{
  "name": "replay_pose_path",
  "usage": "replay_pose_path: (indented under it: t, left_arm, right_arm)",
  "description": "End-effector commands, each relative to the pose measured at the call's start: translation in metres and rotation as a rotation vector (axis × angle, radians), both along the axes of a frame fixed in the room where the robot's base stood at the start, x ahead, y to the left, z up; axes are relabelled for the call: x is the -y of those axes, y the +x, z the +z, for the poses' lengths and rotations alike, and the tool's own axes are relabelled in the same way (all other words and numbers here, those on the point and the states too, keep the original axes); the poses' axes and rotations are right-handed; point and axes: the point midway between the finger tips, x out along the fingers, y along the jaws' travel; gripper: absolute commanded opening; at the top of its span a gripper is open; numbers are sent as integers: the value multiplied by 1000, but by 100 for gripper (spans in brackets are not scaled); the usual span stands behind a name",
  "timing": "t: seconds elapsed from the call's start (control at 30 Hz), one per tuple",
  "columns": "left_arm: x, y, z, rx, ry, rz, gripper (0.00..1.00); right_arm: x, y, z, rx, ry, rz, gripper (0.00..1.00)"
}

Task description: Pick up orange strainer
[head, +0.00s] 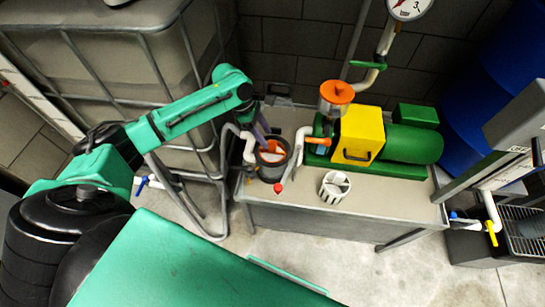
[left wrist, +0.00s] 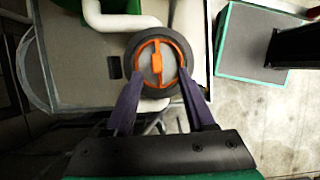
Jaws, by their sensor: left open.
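The orange strainer (head: 270,153) sits inside a dark round housing (head: 275,174) on the grey bench; only its orange top shows. In the left wrist view the strainer (left wrist: 157,64) appears as an orange ring with a bar across it, inside the dark rim. My left gripper (head: 266,140) is above the housing, pointing down, with its jaws open. In the left wrist view its purple fingers (left wrist: 160,76) lie on either side of the ring. I cannot tell whether they touch it. My right gripper is not in view.
White pipes (head: 299,150) flank the housing, with a red knob (head: 278,188) in front. A white basket (head: 335,187) stands on the bench (head: 300,196). A yellow and green pump (head: 358,136) is to the right, and a caged tank (head: 110,65) at the back left.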

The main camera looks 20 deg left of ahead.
Motion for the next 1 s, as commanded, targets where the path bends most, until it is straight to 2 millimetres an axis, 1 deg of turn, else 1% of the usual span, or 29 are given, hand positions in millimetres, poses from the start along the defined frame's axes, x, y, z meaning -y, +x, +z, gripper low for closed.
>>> replay_pose_path:
  t: [0.07,0.17,0.23,0.3,0.4,0.57,0.6,0.67,0.7,0.73,1.0]
  left_arm:
    - [4,1,-8,2,-1,-1,55]
    - [10,2,-22,1,0,-2,55]
    - [16,3,-35,0,-1,-2,55]
    - [21,4,-48,1,0,-3,55]
    - [24,6,-56,4,1,-2,55]
    - [24,5,-56,3,1,-3,55]
    - [24,5,-56,3,1,-2,47]
    - [24,5,-56,3,1,-2,24]
    - [24,5,-56,3,1,-2,9]
    - [24,5,-56,3,1,-2,0]
    - [24,5,-56,3,1,-2,0]
  right_arm:
    - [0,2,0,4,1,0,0]
    - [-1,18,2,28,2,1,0]
    - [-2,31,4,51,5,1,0]
    - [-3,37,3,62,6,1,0]
    - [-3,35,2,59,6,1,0]
    - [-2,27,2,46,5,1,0]
    - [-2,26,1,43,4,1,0]
    - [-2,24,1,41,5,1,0]
    - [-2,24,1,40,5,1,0]
    - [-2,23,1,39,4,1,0]
    - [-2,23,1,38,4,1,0]
